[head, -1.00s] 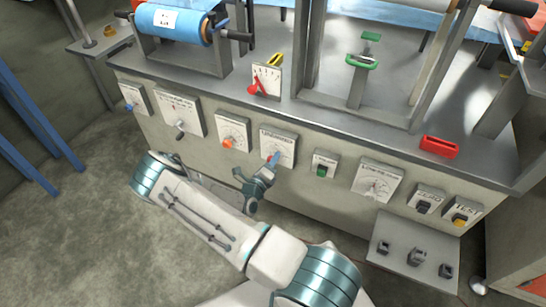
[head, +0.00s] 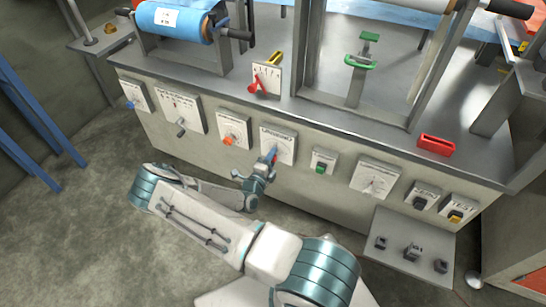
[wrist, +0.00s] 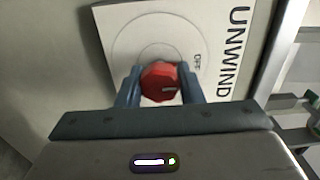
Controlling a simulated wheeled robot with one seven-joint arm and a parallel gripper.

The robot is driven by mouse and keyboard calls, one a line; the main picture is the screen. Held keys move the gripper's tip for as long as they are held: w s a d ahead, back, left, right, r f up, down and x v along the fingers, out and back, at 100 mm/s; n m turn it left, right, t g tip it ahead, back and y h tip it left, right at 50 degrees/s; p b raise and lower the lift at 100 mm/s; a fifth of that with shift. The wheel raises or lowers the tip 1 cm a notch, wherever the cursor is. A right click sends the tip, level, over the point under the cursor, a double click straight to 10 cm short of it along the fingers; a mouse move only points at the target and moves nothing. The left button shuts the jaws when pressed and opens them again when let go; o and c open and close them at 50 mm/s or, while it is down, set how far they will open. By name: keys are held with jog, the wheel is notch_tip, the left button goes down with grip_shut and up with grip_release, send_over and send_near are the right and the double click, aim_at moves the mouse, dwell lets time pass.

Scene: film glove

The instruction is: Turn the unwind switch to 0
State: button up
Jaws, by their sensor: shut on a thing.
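The unwind switch is a red knob (wrist: 160,82) on a white plate (wrist: 125,40) marked UNWIND, with OFF printed beside the dial. In the wrist view my gripper (wrist: 160,88) has one blue finger on each side of the knob and is shut on it. A pale mark shows on the knob's face. In the head view the plate (head: 283,136) is on the machine's front panel, and my gripper (head: 272,156) reaches it from below, mostly hiding the knob. The 0 mark cannot be made out.
An orange knob (head: 229,140) sits on the plate to the left. A green button (head: 320,168) and a gauge (head: 374,179) are to the right. A grey shelf (head: 408,245) with several small blocks juts out at lower right.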

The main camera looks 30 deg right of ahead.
jog(key=shift+a, duration=0.15)
jog(key=o, duration=1)
jog(key=shift+w+a, duration=0.1)
jog(key=shift+c, duration=0.2)
jog(key=v, duration=1.3)
jog(key=shift+s+a+p, duration=0.15)
jog(key=shift+s+p, duration=0.2)
